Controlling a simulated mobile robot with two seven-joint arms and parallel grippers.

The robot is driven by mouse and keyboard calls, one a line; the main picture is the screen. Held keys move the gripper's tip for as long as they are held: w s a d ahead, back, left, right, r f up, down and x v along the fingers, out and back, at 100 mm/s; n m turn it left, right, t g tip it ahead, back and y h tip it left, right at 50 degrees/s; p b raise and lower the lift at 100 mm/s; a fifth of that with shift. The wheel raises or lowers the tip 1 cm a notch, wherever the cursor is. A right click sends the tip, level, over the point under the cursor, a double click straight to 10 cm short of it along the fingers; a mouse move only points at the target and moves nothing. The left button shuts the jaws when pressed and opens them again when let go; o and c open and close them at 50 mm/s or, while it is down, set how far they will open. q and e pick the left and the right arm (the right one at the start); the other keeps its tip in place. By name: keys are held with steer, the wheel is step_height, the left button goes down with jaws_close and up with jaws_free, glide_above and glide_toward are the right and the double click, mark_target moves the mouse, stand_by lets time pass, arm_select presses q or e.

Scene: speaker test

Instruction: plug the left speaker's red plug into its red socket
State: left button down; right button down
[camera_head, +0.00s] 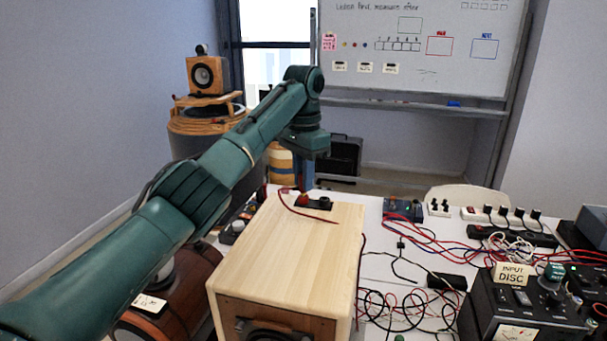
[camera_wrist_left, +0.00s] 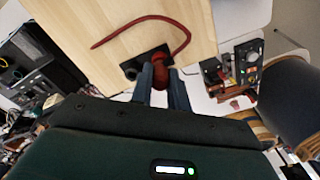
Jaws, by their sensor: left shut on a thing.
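The left speaker is a pale wooden box (camera_head: 290,245) on the table, with a black terminal plate (camera_head: 316,204) on top near its far edge. My left gripper (camera_head: 305,186) points down over the plate's red side. In the left wrist view my left gripper (camera_wrist_left: 160,88) is shut on the red plug (camera_wrist_left: 161,72), right at the plate (camera_wrist_left: 150,53). The red cable (camera_wrist_left: 145,18) curves from the plug across the wood. The black socket (camera_wrist_left: 130,70) sits beside it. The red socket is mostly hidden by plug and fingers; I cannot tell whether the plug is inside it.
Red, black and white cables tangle on the table (camera_head: 378,268) right of the speaker. A black box with an INPUT DISC sign (camera_head: 513,273) stands at the front right. Power strips (camera_head: 500,215) lie behind. A small speaker (camera_head: 208,75) stands at the back left.

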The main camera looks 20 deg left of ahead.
arm_select(q)
steer(key=shift+f, duration=0.55)
steer(key=c, duration=1.3)
jaws_free()
steer(key=shift+r, duration=3.8)
